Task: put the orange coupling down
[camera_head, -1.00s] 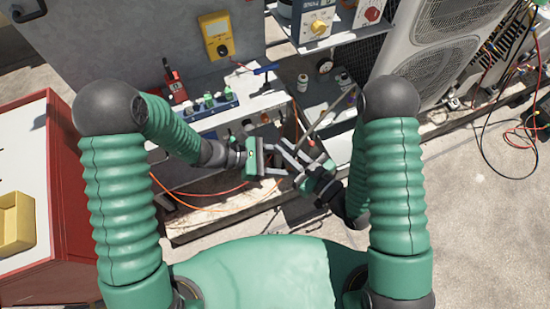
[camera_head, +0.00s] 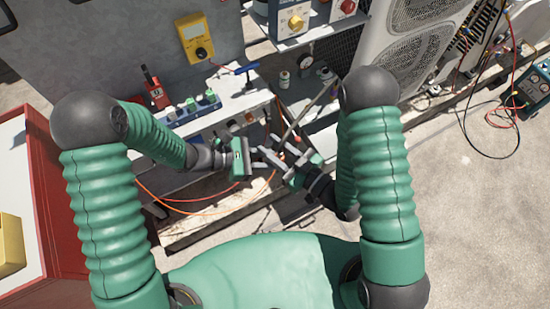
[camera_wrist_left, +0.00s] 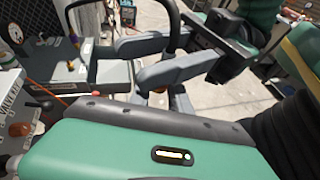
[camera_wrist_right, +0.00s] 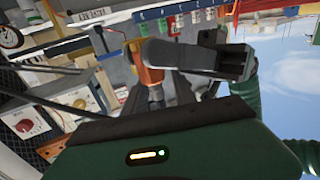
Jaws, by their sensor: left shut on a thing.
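The orange coupling (camera_wrist_right: 150,74) shows in the right wrist view at the tip of my left gripper's grey finger, which partly covers it. My left gripper (camera_head: 258,150) is shut on it over the lower part of the workbench. My right gripper (camera_head: 272,157) is close beside it on the right. In the left wrist view the two grey fingers of my right gripper (camera_wrist_left: 152,60) stand apart, with a gap between them. In the head view the coupling is too small and crowded by fingers to make out clearly.
A blue rack with green knobs (camera_head: 190,110), a red tool (camera_head: 155,90) and a blue-handled tool (camera_head: 236,69) are on the grey bench. A yellow meter (camera_head: 197,40) is on the panel behind. Orange and red hoses lie below. A red cabinet (camera_head: 62,190) stands left.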

